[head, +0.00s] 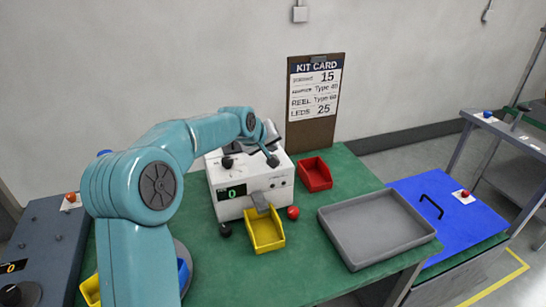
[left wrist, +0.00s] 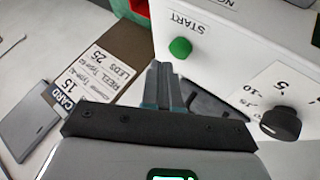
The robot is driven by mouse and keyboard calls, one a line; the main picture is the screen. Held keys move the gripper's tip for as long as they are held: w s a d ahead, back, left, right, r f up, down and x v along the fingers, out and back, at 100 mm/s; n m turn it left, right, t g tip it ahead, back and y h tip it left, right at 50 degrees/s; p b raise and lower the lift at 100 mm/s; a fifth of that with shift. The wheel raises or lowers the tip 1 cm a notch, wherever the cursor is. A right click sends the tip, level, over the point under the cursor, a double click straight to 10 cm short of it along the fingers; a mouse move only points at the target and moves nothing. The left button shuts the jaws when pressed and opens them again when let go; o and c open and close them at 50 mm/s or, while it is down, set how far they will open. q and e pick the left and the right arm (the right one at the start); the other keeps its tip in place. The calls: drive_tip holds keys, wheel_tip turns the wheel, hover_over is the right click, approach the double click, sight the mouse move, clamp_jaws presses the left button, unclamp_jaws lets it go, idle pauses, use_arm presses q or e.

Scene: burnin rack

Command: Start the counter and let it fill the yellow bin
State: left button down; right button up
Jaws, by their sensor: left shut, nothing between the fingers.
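The white counter (head: 250,180) stands on the green table; its display (head: 232,192) reads 0. The yellow bin (head: 265,236) sits in front of it, under the counter's grey chute (head: 259,201), and looks empty. My left gripper (head: 272,160) is over the counter's top, shut and empty. In the left wrist view its closed fingertips (left wrist: 161,68) are close to the green START button (left wrist: 180,47), apart from it in the picture; I cannot tell the depth gap. A black knob (left wrist: 281,123) with numbers is to the right there. My right gripper is in neither view.
A red bin (head: 314,175) and a grey tray (head: 375,228) are right of the counter. The kit card (head: 315,95) stands behind it. A blue panel (head: 410,192) with a black handle is at the right. Bins behind my left arm are partly hidden.

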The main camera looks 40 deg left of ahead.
use_arm(q)
drive_tip(key=shift+f, duration=0.15)
drive_tip(key=shift+f+b, duration=0.3)
drive_tip(key=shift+b, duration=0.1)
drive_tip(key=shift+f+b, duration=0.45)
drive_tip(key=shift+f, duration=0.05)
idle(0.4)
drive_tip(key=shift+r, duration=0.1)
idle(0.4)
drive_tip(key=shift+r+p, duration=0.7)
drive_tip(key=shift+r, duration=0.1)
drive_tip(key=shift+r, duration=0.1)
wheel_tip(320, 180, up, 5)
drive_tip(key=p, duration=0.4)
idle(0.7)
